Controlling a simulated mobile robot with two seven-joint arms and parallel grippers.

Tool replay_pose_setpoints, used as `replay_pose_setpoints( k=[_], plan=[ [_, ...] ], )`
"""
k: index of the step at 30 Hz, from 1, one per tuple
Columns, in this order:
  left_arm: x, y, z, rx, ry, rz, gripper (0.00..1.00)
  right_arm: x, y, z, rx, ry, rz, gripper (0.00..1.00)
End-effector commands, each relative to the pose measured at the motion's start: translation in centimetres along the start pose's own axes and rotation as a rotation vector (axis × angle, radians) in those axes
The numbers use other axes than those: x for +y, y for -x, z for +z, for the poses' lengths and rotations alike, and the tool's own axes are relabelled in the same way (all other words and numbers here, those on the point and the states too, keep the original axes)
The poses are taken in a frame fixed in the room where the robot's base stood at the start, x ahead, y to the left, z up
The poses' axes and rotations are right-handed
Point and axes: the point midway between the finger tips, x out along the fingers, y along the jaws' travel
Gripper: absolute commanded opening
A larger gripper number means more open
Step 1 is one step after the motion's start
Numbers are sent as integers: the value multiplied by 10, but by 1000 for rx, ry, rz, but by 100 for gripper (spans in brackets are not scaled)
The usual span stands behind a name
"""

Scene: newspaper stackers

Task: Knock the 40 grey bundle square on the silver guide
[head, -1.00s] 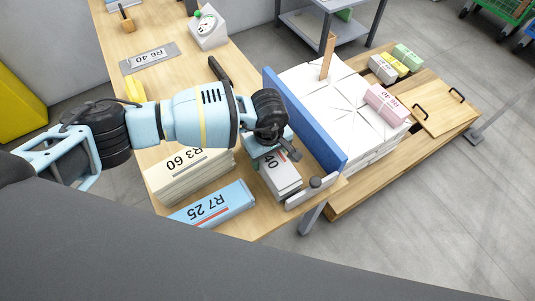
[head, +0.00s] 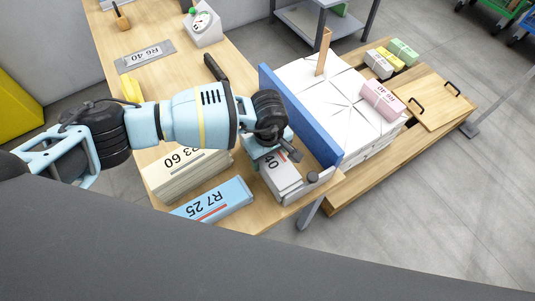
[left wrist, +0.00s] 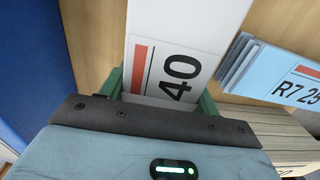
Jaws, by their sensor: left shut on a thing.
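The grey 40 bundle (head: 281,178) is a pale stack with a red stripe near the front edge of the wooden table. It also shows in the left wrist view (left wrist: 190,30). My left gripper (left wrist: 162,92) is shut on it, its green fingers along the bundle's two sides. In the head view my left gripper (head: 268,152) comes down over the bundle's far end and hides part of it. The silver guide (head: 301,190), a low bar with a grey knob, stands at the table edge beside the near end. Whether the bundle touches it I cannot tell. My right gripper is out of view.
A cream R3 60 stack (head: 187,172) and a blue R7 25 bundle (head: 213,201) lie left of the bundle. A blue upright panel (head: 296,112) stands to the right, before a pallet with white stacks (head: 335,98). The table's far part holds a scale (head: 203,27).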

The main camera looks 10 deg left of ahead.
Motion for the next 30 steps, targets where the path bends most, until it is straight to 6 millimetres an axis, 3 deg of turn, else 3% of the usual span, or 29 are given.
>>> replay_pose_setpoints(
  k=[30],
  plan=[
    [2,2,12,-4,-3,4,4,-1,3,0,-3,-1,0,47]
  ],
)
